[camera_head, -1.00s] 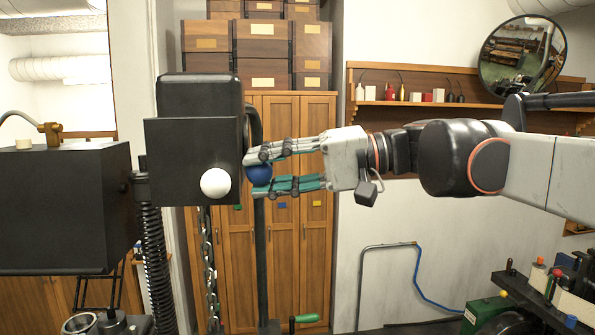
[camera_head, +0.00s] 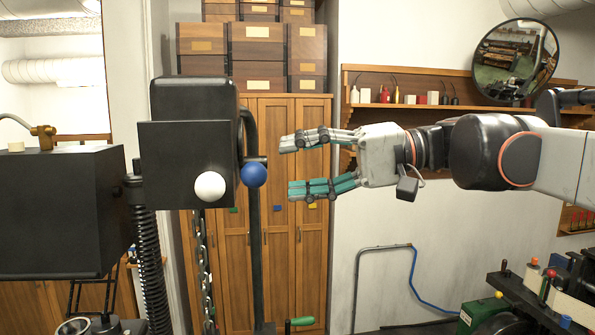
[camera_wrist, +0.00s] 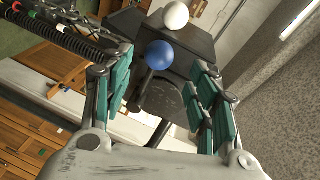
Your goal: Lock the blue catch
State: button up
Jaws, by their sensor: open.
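The blue ball knob of the catch (camera_head: 253,175) sits at the right side of a black machine housing (camera_head: 185,165), in front of a dark upright bar. A white ball knob (camera_head: 210,186) is on the housing's front face, left of the blue one. My gripper (camera_head: 286,166) is open and empty to the right of the blue knob, apart from it, fingers pointing left at about its height. In the wrist view the blue knob (camera_wrist: 159,55) shows beyond and between the open fingers (camera_wrist: 160,85), with the white knob (camera_wrist: 176,14) farther up.
A black box (camera_head: 65,210) and a coiled spring (camera_head: 152,260) stand left of the housing. A chain (camera_head: 203,260) hangs below it. A wooden cabinet (camera_head: 285,240) stands behind. A green-handled lever (camera_head: 301,321) is low down. Open air lies right of the knob.

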jog(key=d, duration=0.4)
jog(key=d+r, duration=0.1)
jog(key=d, duration=0.1)
jog(key=shift+w, duration=0.15)
jog(key=shift+a, duration=0.1)
jog(key=s+d+f+m+t+h+b, duration=0.15)
jog(key=f+b, duration=0.45)
jog(key=f, duration=0.7)
jog(key=s+d+f+m+t+h+b, duration=0.1)
jog(key=s+f+h+b, duration=0.35)
jog(key=f, duration=0.75)
jog(key=d+f+m+t+h+b, duration=0.1)
jog(key=f+b, duration=0.6)
jog(key=f, duration=0.6)
jog(key=s+d+f+t+h+b, duration=0.1)
jog(key=f+b, duration=0.5)
jog(key=f, duration=0.6)
jog(key=s+d+f+t+h+b, duration=0.2)
jog(key=d+f+h+b, duration=0.3)
jog(key=d+f, duration=0.3)
jog(key=s+d+f+t+h+b, duration=0.1)
jog(key=s+d+f+h+b, duration=0.2)
jog(key=f+b, duration=0.5)
notch_tip(320, 180, down, 8)
jog(key=shift+s+d+f, duration=0.1)
jog(key=shift+s+d, duration=0.35)
jog(key=shift+d, duration=0.7)
jog(key=shift+n+t, duration=0.25)
